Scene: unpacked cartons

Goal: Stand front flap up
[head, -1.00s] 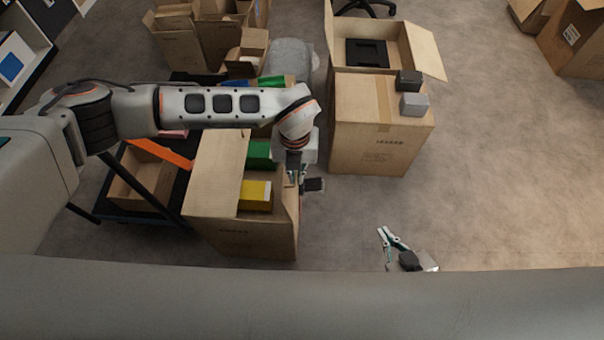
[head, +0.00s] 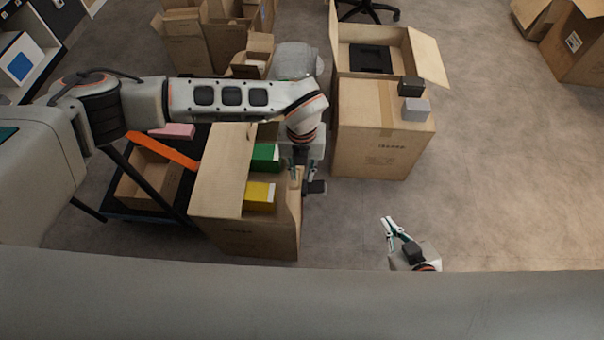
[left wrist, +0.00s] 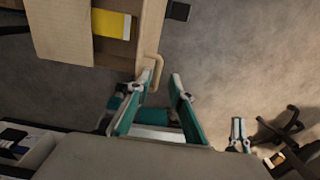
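An open carton (head: 262,238) stands below my left arm in the head view. A broad flap (head: 222,168) covers its left part; the same flap shows in the left wrist view (left wrist: 58,32). A yellow box (head: 259,196) and a green box (head: 265,156) lie inside. My left gripper (head: 304,174) is at the carton's right edge, fingers apart. In the left wrist view its fingertips (left wrist: 163,78) are by a thin tan loop-like piece (left wrist: 154,68) at the carton's corner; contact is unclear. My right gripper (head: 389,223) is over the floor, away from the carton. I cannot identify the front flap.
A dark cart (head: 128,212) with an orange bar stands to the left. The floor (head: 510,200) at right is clear.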

